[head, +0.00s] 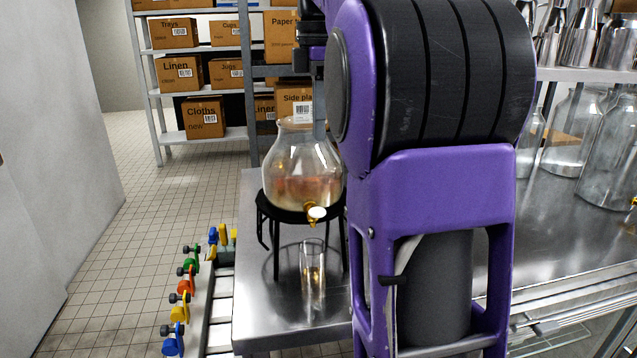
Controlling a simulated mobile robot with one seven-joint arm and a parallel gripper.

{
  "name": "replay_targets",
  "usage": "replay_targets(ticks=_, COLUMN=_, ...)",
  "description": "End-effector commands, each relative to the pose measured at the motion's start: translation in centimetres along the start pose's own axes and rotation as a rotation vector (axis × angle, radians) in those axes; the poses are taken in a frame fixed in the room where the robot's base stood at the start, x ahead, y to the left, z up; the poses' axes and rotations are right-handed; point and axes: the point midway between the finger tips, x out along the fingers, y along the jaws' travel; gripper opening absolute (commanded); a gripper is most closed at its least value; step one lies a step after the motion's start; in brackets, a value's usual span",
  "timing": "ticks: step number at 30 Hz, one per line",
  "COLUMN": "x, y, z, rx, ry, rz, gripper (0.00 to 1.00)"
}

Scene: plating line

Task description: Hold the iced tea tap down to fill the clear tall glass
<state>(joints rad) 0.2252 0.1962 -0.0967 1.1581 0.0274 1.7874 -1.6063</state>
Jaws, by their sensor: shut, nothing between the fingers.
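A round clear glass dispenser (290,165) with pale amber-pink liquid in its lower part sits on a black stand (277,250). Its tap (316,214), brass-coloured with a white end, sticks out at the front, low on the jar. A clear tall glass (313,290) stands upright on the steel counter below the tap. An amber tint shows inside the glass; I cannot tell whether it is liquid or a reflection. My purple and black arm fills the centre right and hides the dispenser's right edge. I cannot make out my gripper, nor any contact with the tap.
The steel counter (262,320) has bare room left of the glass. Clear jars (575,130) and metal vessels (580,45) stand at the right. Shelves with cardboard boxes (204,117) stand behind. Tiled floor is open at left.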

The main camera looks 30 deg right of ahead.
Motion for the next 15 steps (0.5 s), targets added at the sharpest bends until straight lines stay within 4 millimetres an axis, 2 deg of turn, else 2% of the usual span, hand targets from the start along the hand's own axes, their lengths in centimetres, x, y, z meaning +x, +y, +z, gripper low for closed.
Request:
replay_targets(ticks=5, x=2.2, y=-0.1, z=0.0, rx=0.001, ry=0.0, rz=-0.002, gripper=0.0)
replay_targets(ticks=15, x=9.4, y=-0.1, z=0.0, rx=0.001, ry=-0.001, rz=-0.003, gripper=0.0)
